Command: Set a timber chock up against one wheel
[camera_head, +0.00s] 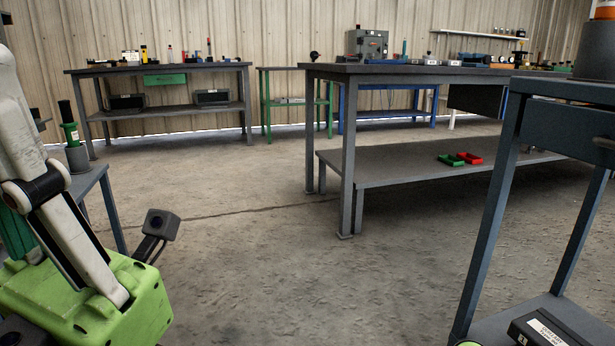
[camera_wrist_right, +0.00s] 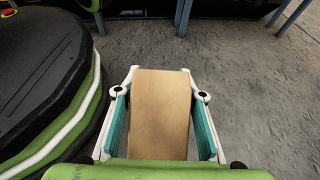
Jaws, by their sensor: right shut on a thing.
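A light brown timber chock (camera_wrist_right: 160,115) is between the fingers of my right gripper (camera_wrist_right: 162,93) in the right wrist view. The gripper is shut on it and holds it over the concrete floor, with the chock's broad face toward the camera. The chock's underside is hidden, so its clearance from the floor cannot be told. No wheel can be made out in either view. My left arm shows at the left of the head view, but its fingers are out of sight.
My round black and green base is at the left of the wrist view. A dark bench (camera_head: 352,75) stands mid-room, with green and red trays (camera_head: 460,159) on its lower shelf. A blue-grey bench (camera_head: 497,190) is close at right. The concrete floor (camera_head: 270,240) between is clear.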

